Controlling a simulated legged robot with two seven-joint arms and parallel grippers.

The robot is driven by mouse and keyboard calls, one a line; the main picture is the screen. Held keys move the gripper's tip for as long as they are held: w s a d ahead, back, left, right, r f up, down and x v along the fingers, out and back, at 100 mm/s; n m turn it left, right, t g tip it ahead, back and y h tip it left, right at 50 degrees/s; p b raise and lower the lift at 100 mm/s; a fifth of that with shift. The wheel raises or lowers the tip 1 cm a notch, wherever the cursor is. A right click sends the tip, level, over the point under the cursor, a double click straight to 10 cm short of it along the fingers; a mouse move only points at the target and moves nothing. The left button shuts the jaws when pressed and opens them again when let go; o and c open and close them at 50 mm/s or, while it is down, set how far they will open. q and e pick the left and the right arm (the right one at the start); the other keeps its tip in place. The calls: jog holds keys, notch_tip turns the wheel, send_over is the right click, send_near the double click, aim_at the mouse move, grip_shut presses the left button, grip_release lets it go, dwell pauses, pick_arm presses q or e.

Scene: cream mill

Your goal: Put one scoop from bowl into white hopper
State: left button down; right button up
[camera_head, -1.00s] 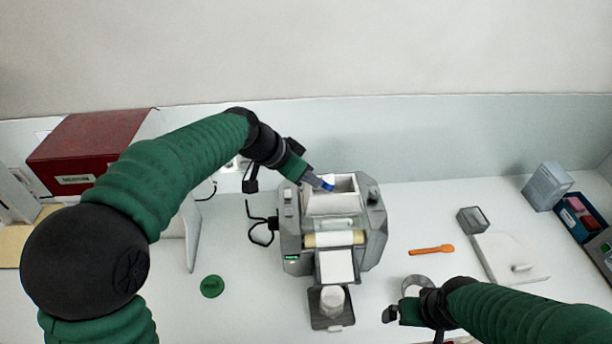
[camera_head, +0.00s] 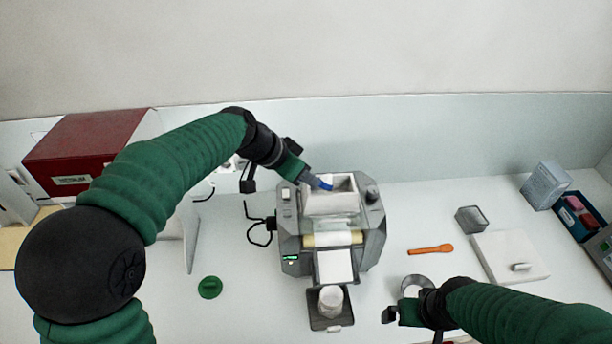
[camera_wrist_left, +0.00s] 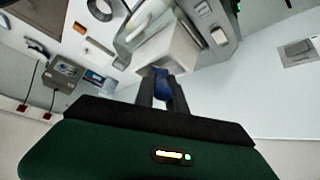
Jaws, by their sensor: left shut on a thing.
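My left gripper (camera_head: 314,181) is shut on a blue scoop (camera_head: 325,185) at the top of the mill (camera_head: 373,238). The white hopper (camera_head: 345,203) is an open box on the mill, and the blue part is over its left side. In the left wrist view the two fingers hold the blue scoop (camera_wrist_left: 162,84) against the near side of the white hopper (camera_wrist_left: 172,47). The scoop's head and contents are hidden. A round metal bowl (camera_head: 416,281) stands at the front right, partly covered by my right gripper (camera_head: 390,314), whose jaw opening is unclear.
A white cup (camera_head: 331,300) stands on the tray below the mill's chute. An orange spoon (camera_head: 430,249), a grey container (camera_head: 471,219) and a white lidded slab (camera_head: 510,257) lie to the right. A green lid (camera_head: 209,287) and a black cable (camera_head: 260,228) are left of the mill.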

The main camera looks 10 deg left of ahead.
pick_arm(q)
jog(key=shift+a, duration=0.35)
jog(key=shift+d, duration=0.2)
dwell(0.4)
jog(key=shift+a+b, duration=0.1)
jog(key=shift+b, duration=0.2)
jog(key=shift+f+b, duration=0.15)
jog(key=shift+b, duration=0.25)
dwell(1.1)
dwell(0.5)
jog(key=shift+s+a+b, duration=0.2)
jog(key=shift+b, duration=0.2)
dwell(0.3)
jog(key=shift+r+p, duration=2.1)
jog(key=shift+r, duration=0.95)
